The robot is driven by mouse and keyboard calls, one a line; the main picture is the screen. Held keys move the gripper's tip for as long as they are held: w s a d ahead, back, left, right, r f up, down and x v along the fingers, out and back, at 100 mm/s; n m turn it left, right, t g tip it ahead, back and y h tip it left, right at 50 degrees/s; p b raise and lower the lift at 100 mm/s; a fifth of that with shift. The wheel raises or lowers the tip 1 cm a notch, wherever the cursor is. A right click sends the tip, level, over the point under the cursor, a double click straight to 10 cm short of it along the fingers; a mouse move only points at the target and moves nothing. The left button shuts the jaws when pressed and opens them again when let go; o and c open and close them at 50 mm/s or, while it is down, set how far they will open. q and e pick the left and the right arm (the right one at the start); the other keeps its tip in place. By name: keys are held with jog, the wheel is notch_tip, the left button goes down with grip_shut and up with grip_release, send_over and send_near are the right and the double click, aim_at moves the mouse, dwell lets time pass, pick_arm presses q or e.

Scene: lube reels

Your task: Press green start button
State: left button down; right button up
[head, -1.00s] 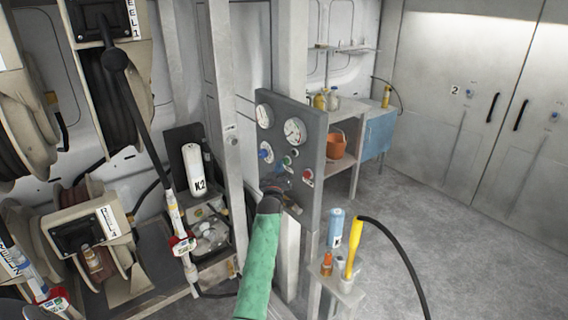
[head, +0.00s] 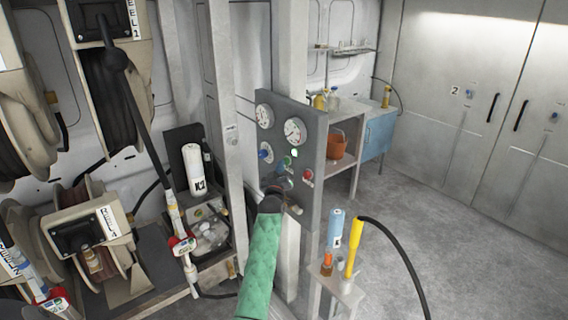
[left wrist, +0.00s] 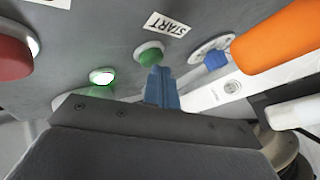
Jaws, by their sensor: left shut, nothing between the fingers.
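The green start button (left wrist: 151,54) is on the grey control panel (left wrist: 80,35), beside the START label (left wrist: 167,25). In the left wrist view, my left gripper (left wrist: 160,75) is shut and empty, with its blue fingertips at the button's edge, touching or almost touching it. In the head view, the gripper (head: 284,182) is in front of the panel (head: 318,150), at the end of my green-sleeved arm, and hides part of the button area. A small round lamp (left wrist: 101,76) near the button glows green; it also shows in the head view (head: 294,153). My right gripper is not in view.
A red button (left wrist: 14,56) and a blue knob (left wrist: 215,60) flank the start button. Two gauges (head: 294,131) sit above. A small stand (head: 340,287) with a blue can (head: 335,229) and a yellow-handled tool (head: 353,249) is right of my arm. Hose reels fill the left.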

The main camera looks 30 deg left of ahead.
pick_arm(q)
jog(key=shift+s, duration=0.1)
jog(key=shift+s+a, duration=0.35)
jog(key=shift+s, duration=0.3)
jog(key=s, duration=0.1)
jog(key=s+a+p, duration=0.1)
jog(key=s, duration=0.1)
jog(key=s+a, duration=0.1)
jog(key=shift+s+p, duration=0.35)
dwell(0.8)
